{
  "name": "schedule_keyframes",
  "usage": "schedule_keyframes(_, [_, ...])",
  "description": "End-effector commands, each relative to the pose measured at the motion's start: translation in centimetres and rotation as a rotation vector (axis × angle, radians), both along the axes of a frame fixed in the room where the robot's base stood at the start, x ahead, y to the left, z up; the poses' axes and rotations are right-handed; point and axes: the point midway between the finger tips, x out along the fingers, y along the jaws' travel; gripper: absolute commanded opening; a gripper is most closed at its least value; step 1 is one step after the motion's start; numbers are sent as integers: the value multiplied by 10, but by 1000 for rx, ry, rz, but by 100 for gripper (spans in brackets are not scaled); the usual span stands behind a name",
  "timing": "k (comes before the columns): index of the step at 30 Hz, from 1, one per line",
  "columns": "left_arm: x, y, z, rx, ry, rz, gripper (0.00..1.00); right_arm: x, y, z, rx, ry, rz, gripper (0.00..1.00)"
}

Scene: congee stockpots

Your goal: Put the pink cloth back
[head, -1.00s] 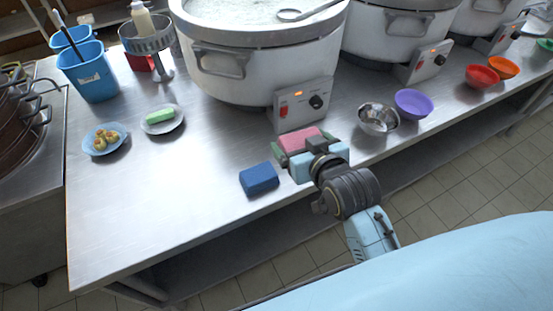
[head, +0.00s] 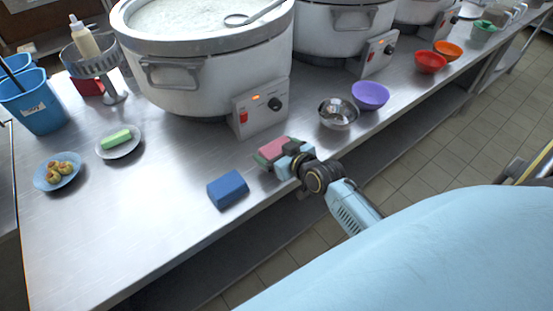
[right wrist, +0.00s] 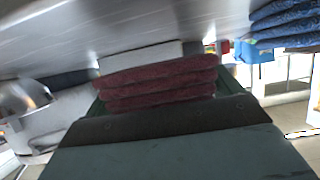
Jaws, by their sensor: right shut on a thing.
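The folded pink cloth (head: 274,148) is between the fingers of my right gripper (head: 275,152), near the front edge of the steel table, in front of the nearest stockpot's control box. In the right wrist view the cloth (right wrist: 158,82) shows as several dark red layers held in front of the gripper body. I cannot tell whether the cloth touches the table top. A folded blue cloth (head: 228,189) lies on the table to the left of the gripper; it also shows at the upper right of the right wrist view (right wrist: 287,22). My left gripper is not in view.
The large stockpot (head: 200,72) with its control box (head: 262,107) stands behind the gripper. A metal bowl (head: 338,113) and purple bowl (head: 370,95) stand to the right. Plates with a green block (head: 116,139) and food (head: 60,171) are at left. The front-left table top is clear.

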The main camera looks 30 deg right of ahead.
Motion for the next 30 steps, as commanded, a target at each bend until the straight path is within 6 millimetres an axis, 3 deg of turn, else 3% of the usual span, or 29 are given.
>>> schedule_keyframes(6, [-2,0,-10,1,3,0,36,0,0,-32,0,3,0,72])
schedule_keyframes(17, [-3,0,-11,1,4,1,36,0,0,-34,-1,1,0,72])
schedule_keyframes(18, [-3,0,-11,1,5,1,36,0,0,-34,0,1,0,93])
schedule_keyframes(20, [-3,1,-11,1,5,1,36,0,0,-34,0,1,0,100])
schedule_keyframes(30, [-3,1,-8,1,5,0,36,-5,0,-29,0,4,0,100])
